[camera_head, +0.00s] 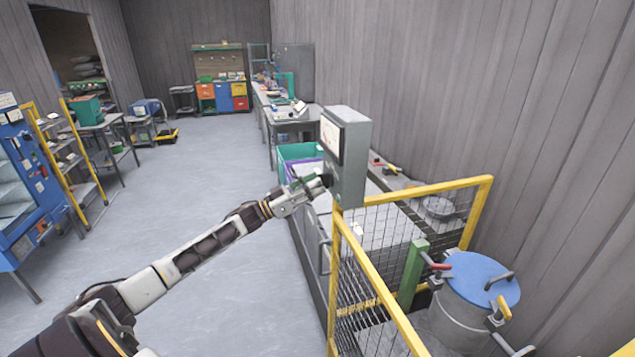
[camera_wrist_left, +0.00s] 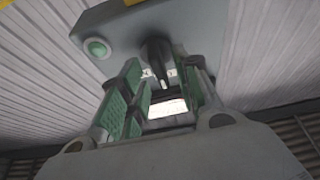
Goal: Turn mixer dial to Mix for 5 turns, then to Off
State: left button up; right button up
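The grey control box (camera_head: 350,165) stands on a yellow post of the fence, with a pale label on its upper face. In the left wrist view its panel (camera_wrist_left: 120,42) carries a green round button (camera_wrist_left: 97,47) and a black dial (camera_wrist_left: 157,58) with a light pointer mark. The dial's lettering is too small to read. My left gripper (camera_head: 318,185) is at the lower front of the box. Its green-padded fingers (camera_wrist_left: 160,80) stand apart, one on each side of the dial as seen from the wrist. I cannot tell whether they touch it. My right gripper is not in view.
Yellow mesh fencing (camera_head: 375,300) runs below the box. A metal drum with a blue lid (camera_head: 478,278) and clamps stands behind it at the right. A workbench (camera_head: 295,112) lines the wall.

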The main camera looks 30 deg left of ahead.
pick_arm(q)
jog(key=shift+x, duration=0.85)
grip_shut()
